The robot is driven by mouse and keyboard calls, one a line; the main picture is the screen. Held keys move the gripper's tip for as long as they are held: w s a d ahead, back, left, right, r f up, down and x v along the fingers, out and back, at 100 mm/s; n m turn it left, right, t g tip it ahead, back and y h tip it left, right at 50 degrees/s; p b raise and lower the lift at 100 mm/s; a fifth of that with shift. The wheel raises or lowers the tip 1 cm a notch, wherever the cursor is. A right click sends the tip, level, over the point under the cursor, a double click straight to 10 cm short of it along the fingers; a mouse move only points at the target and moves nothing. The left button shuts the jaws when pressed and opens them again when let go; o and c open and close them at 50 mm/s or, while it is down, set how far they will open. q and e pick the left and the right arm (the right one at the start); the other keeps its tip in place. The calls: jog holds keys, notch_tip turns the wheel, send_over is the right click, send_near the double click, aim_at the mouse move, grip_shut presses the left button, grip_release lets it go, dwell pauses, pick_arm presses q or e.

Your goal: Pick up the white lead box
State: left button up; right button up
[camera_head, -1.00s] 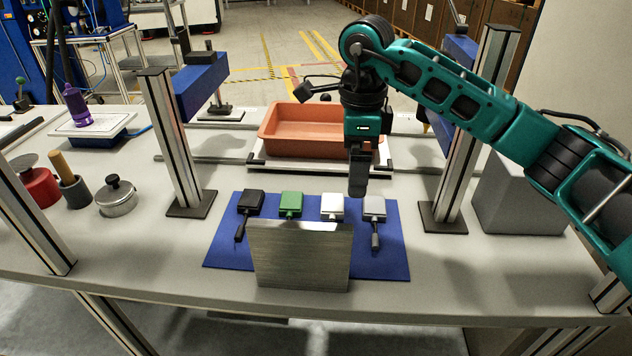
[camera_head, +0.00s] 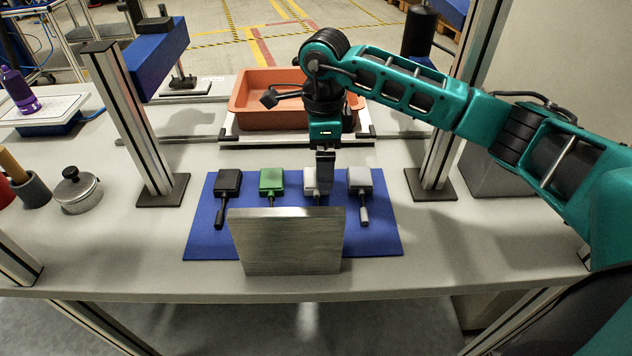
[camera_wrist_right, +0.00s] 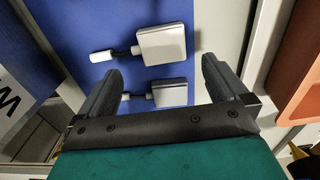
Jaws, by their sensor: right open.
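The white lead box (camera_head: 311,181) lies on the blue mat (camera_head: 205,240) between a green box (camera_head: 272,181) and a light grey box (camera_head: 361,179). My right gripper (camera_head: 325,188) points down beside its right part and hides some of it. In the right wrist view, the upper box with a white-tipped handle looks like the white one (camera_wrist_right: 162,45); the grey one (camera_wrist_right: 171,92) lies below it. The fingers (camera_wrist_right: 158,72) are spread apart, with nothing held. The white box's handle is mostly hidden behind a metal plate in the head view. My left gripper is not in view.
The upright metal plate (camera_head: 288,242) stands in front of the boxes. A black box (camera_head: 227,182) lies at the mat's left. An orange tray (camera_head: 262,115) is behind, and posts stand left (camera_head: 130,125) and right (camera_head: 450,120). The table's front right is clear.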

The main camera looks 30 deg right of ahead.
aim_at(309, 172)
jog(key=f, duration=0.4)
jog(key=shift+s+d, duration=0.1)
jog(key=shift+s, duration=0.1)
jog(key=shift+c, duration=0.4)
jog(key=c, duration=1.1)
jog(key=shift+c, duration=0.2)
